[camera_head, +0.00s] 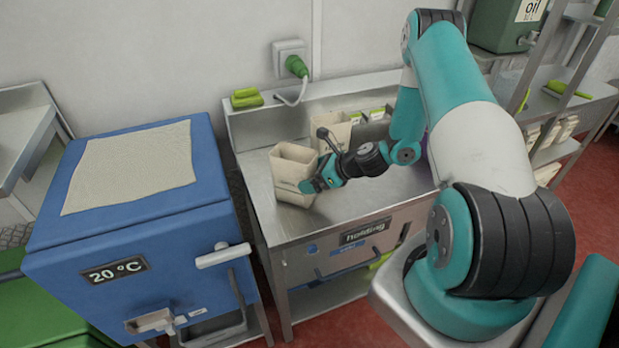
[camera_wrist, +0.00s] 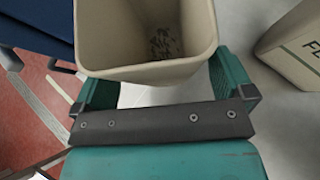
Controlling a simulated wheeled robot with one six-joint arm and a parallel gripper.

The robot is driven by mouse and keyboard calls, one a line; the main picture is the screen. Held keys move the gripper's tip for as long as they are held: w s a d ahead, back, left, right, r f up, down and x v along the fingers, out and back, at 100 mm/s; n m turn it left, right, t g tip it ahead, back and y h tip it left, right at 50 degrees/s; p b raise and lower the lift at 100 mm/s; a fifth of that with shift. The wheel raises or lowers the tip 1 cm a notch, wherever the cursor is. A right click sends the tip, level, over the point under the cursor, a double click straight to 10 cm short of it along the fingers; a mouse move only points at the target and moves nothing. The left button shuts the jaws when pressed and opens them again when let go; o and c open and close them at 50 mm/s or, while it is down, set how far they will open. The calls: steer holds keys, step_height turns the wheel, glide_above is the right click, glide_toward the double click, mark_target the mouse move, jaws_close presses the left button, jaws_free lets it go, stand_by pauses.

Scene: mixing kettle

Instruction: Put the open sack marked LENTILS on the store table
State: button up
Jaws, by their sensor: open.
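A beige open sack (camera_head: 293,160) stands at the left of the steel table marked "holding" (camera_head: 375,208). My gripper (camera_head: 312,184) is at its right front side. In the wrist view, the same sack (camera_wrist: 148,40) is between the two open fingers of my gripper (camera_wrist: 165,85), with a little dark grainy content at its bottom. I cannot see its marking, so I cannot tell whether it is the LENTILS sack. No table marked as store can be read in these views.
A second beige sack (camera_head: 337,128) stands close behind; in the wrist view a sack (camera_wrist: 292,45) shows lettering starting "FL". A blue cabinet reading 20 °C (camera_head: 140,240) stands left of the table. A shelf rack (camera_head: 560,115) with goods is at the right.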

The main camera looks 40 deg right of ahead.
steer(key=b+v, duration=0.3)
steer(key=v, duration=0.7)
steer(key=s+a+r+n+g+y, duration=0.1)
steer(key=a+r+n+g, duration=0.2)
steer(key=a+r+n, duration=0.6)
steer(key=s+a+r+n+g+y, duration=0.15)
steer(key=a+r+n+g, duration=0.25)
steer(key=a+n, duration=0.75)
steer(key=s+a+r+n+g+h, duration=0.1)
steer(key=s+a+r+n, duration=0.3)
steer(key=s+n, duration=0.4)
steer(key=s+a+r+n+g+h, duration=0.1)
steer(key=s+a+r+n+h, duration=0.1)
steer(key=s+a+r+n, duration=0.2)
steer(key=s+a+n, duration=0.2)
steer(key=s+n, duration=0.2)
steer(key=n, duration=0.1)
steer(key=shift+s+g+h, duration=0.25)
steer(key=shift+g+h, duration=0.1)
steer(key=shift+g, duration=0.05)
